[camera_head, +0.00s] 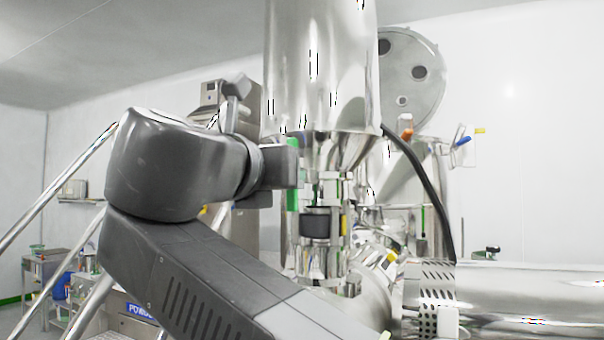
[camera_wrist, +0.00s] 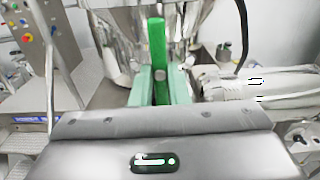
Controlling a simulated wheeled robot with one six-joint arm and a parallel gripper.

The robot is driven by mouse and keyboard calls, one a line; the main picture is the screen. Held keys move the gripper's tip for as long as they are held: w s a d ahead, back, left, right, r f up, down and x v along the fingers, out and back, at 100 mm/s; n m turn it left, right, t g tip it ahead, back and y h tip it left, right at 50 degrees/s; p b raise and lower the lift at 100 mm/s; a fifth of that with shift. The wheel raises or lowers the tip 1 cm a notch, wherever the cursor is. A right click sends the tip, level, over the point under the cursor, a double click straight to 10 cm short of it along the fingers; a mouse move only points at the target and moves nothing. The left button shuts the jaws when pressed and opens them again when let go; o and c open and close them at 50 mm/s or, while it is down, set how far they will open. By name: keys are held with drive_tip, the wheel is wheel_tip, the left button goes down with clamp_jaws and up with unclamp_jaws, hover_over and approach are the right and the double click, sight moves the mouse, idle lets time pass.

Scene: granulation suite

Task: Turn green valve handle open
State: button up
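The green valve handle (camera_wrist: 157,42) stands upright in the middle of the wrist view, just beyond my gripper (camera_wrist: 161,84). Two pale green-tinted blocks, which look like my fingers, flank its lower part, one on each side. I cannot tell whether they press on it. In the head view the handle shows as a green strip (camera_head: 293,198) beside my gripper (camera_head: 291,165), below the large steel vessel (camera_head: 318,70). My wrist hides part of the fingers there, and the handle's upper end is partly covered.
Steel pipework with a dark band (camera_head: 315,226) stands just right of the handle. A black hose (camera_head: 428,180) curves down to a horizontal steel cylinder (camera_head: 530,290). A stair rail (camera_head: 60,190) rises at left. A control panel (camera_wrist: 30,25) shows at upper left in the wrist view.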

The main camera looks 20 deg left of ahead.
drive_tip(key=o, duration=0.4)
drive_tip(key=shift+s+a+b, duration=0.2)
drive_tip(key=shift+s+b, duration=0.15)
drive_tip(key=shift+s, duration=1.95)
drive_tip(key=shift+s+a+b, duration=0.15)
drive_tip(key=shift+s+b, duration=0.25)
drive_tip(key=shift+s, duration=1.9)
drive_tip(key=shift+s+a+b, duration=0.2)
drive_tip(key=shift+s+b, duration=0.15)
drive_tip(key=shift+s, duration=1.95)
drive_tip(key=shift+w, duration=0.1)
drive_tip(key=shift+w+d+p, duration=0.15)
drive_tip(key=shift+w+p, duration=0.2)
drive_tip(key=shift+w, duration=1.8)
drive_tip(key=shift+w+d+p, duration=0.2)
drive_tip(key=shift+w+p, duration=0.1)
drive_tip(key=shift+w, duration=1.8)
drive_tip(key=shift+w+d+p, duration=0.15)
drive_tip(key=shift+w+p, duration=0.2)
drive_tip(key=shift+w, duration=1.8)
drive_tip(key=shift+s, duration=0.1)
